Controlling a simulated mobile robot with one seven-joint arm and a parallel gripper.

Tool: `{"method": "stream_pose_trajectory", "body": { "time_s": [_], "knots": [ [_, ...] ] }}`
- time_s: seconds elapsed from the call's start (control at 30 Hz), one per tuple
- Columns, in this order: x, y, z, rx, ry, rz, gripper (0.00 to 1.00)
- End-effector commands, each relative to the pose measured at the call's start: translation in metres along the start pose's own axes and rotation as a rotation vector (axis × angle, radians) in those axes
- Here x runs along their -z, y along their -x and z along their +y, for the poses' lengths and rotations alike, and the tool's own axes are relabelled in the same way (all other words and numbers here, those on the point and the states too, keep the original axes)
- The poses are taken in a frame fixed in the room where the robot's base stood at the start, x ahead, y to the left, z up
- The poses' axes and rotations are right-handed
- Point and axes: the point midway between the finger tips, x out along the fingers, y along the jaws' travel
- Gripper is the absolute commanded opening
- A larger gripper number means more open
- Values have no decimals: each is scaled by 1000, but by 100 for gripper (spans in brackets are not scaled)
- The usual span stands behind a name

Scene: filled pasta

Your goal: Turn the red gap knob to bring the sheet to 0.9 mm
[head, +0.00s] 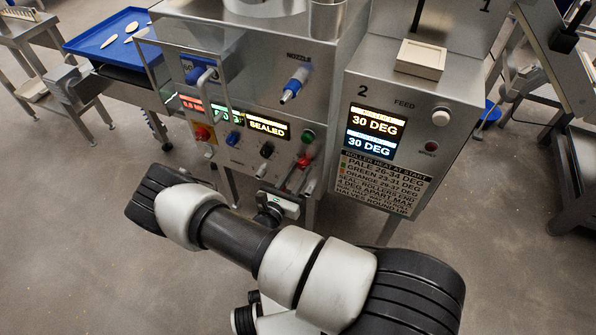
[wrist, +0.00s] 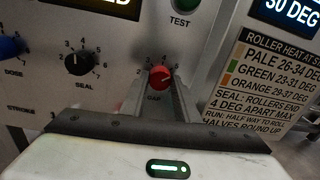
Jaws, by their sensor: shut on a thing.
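The red gap knob (wrist: 160,77) is on the steel panel, below the green TEST button, with a printed number scale around it. My gripper (wrist: 160,88) is shut on this knob, one finger at each side. A light mark shows on the knob's upper part; its exact setting is hard to read. In the head view my gripper (head: 290,190) reaches the lower right of the machine panel, and the fingers partly hide the knob. A small red-lit display (head: 191,103) at the panel's left has digits too small to read surely. I cannot make out the sheet.
The black SEAL knob (wrist: 79,62) and blue DOSE knob (wrist: 11,46) sit left of my gripper. A display reads SEALED (head: 268,128). Unit 2's screen (head: 372,133) shows 30 DEG twice. A red mushroom button (head: 203,133) is at the left. A blue tray (head: 110,37) stands behind.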

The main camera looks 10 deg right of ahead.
Motion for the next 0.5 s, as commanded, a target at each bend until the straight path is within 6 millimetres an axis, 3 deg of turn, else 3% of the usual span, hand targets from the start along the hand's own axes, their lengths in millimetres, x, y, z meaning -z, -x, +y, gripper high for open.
{"method": "stream_pose_trajectory", "body": {
  "time_s": [0.5],
  "knots": [
    [-1,1,-2,-4,-417,24,6]
  ]
}}
